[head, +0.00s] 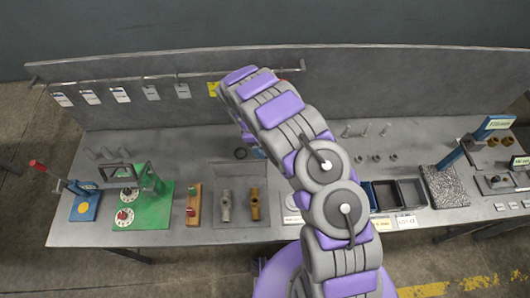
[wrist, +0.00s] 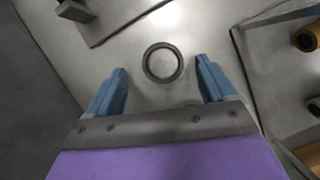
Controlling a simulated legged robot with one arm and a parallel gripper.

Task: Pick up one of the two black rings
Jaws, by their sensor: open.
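One black ring (wrist: 162,81) lies flat on the grey metal bench in the wrist view. In the head view this dark ring (head: 236,154) is small, near the back middle of the bench, left of my arm. My gripper (wrist: 161,68) is open and empty. Its two blue fingers stand on either side of the ring, apart from it, with their tips pointing toward it. In the head view only a bit of blue finger shows beside my arm, right of the ring. I see no second black ring; my arm hides part of the bench behind it.
A green fixture (head: 145,210) stands to the left, and dark bins (head: 412,194) stand to the right. A grey back panel with a rail and hanging tags rises behind the bench.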

